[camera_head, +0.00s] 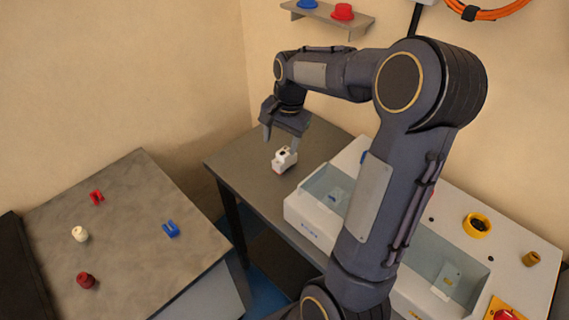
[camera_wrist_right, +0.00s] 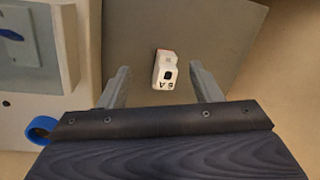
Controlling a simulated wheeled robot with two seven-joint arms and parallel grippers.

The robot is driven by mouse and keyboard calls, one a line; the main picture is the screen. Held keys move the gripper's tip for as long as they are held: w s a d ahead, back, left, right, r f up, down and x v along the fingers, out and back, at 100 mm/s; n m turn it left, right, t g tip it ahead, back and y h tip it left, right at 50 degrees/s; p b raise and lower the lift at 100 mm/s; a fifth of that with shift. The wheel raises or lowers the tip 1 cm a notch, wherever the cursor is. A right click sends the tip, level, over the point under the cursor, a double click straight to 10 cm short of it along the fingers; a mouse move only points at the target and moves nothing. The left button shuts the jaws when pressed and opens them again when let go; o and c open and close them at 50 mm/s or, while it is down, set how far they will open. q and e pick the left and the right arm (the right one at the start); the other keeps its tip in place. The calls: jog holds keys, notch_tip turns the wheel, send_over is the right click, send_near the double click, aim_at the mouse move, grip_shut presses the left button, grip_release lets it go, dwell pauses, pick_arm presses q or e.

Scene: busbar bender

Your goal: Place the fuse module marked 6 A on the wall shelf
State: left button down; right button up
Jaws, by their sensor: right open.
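The fuse module (camera_head: 284,160) is a small white block with a red base edge, standing on the grey table beside the bender. In the right wrist view the fuse module (camera_wrist_right: 165,70) shows the marking 6 A and a dark spot. My right gripper (camera_head: 282,141) is above it, open and empty. In the right wrist view its two fingers (camera_wrist_right: 160,88) are apart, with the module ahead between them. The wall shelf (camera_head: 328,19) is at the top, with a blue object and a red object (camera_head: 342,11) on it. My left gripper is not seen.
The white bender housing (camera_head: 320,235) stands right of the module. A separate table (camera_head: 130,250) at the left holds red, blue and cream small parts. An orange cable coil (camera_head: 490,12) hangs on the wall. The grey table around the module is clear.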

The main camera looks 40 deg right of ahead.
aim_at(285, 151)
jog(key=w+d+f+m, duration=0.1)
jog(key=f, duration=0.1)
jog(key=w+d+f+m+g, duration=0.1)
jog(key=d+f, duration=0.1)
jog(key=w+d+f+m, duration=0.1)
jog(key=w+d+f, duration=0.1)
jog(key=shift+d+g+h, duration=0.1)
jog(key=shift+g+h, duration=0.2)
jog(key=shift+h, duration=0.1)
jog(key=shift+d+f, duration=0.2)
jog(key=shift+f, duration=0.2)
jog(key=f, duration=0.2)
jog(key=f+p, duration=0.1)
jog(key=f, duration=0.4)
jog(key=shift+w+f, duration=0.2)
jog(key=shift+w, duration=0.2)
jog(key=shift+a, duration=0.1)
jog(key=c, duration=1.2)
jog(key=shift+r, duration=0.15)
